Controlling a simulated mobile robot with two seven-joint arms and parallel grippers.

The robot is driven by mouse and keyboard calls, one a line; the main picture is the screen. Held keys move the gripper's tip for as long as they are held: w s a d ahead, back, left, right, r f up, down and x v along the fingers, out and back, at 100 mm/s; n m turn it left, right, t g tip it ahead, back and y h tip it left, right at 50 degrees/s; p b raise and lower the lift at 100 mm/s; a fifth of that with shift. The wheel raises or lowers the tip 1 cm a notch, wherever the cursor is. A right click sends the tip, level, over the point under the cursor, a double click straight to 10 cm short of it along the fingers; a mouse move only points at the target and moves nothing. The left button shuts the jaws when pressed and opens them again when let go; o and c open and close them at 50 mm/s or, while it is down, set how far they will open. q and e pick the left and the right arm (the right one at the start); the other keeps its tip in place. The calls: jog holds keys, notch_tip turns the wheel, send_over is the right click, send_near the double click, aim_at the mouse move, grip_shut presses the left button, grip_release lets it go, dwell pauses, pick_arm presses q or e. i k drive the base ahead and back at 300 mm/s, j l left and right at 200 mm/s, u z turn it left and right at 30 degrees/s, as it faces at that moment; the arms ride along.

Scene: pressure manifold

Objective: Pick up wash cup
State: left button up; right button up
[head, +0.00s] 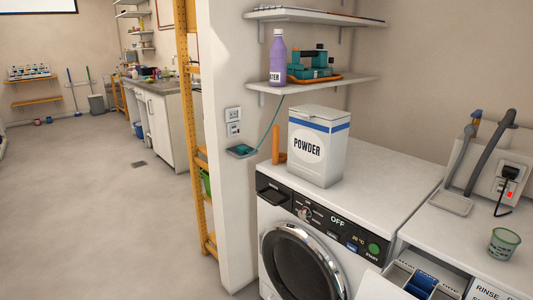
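A small green-and-white cup (504,243), which looks like the wash cup, stands upright on the white counter at the far right of the head view. Its markings are too small to read. Nothing touches it that I can see. Neither my left nor my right gripper shows in the head view.
A washing machine (318,219) carries a POWDER box (318,147). An open detergent drawer (421,281) juts out at the lower right. Grey hoses (484,152) and a plug (508,175) are behind the cup. A shelf (350,86) holds a purple bottle (277,60).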

aim_at(503, 242)
jog(key=z, duration=1.55)
jog(key=i+j+z, duration=0.1)
jog(key=j, duration=0.15)
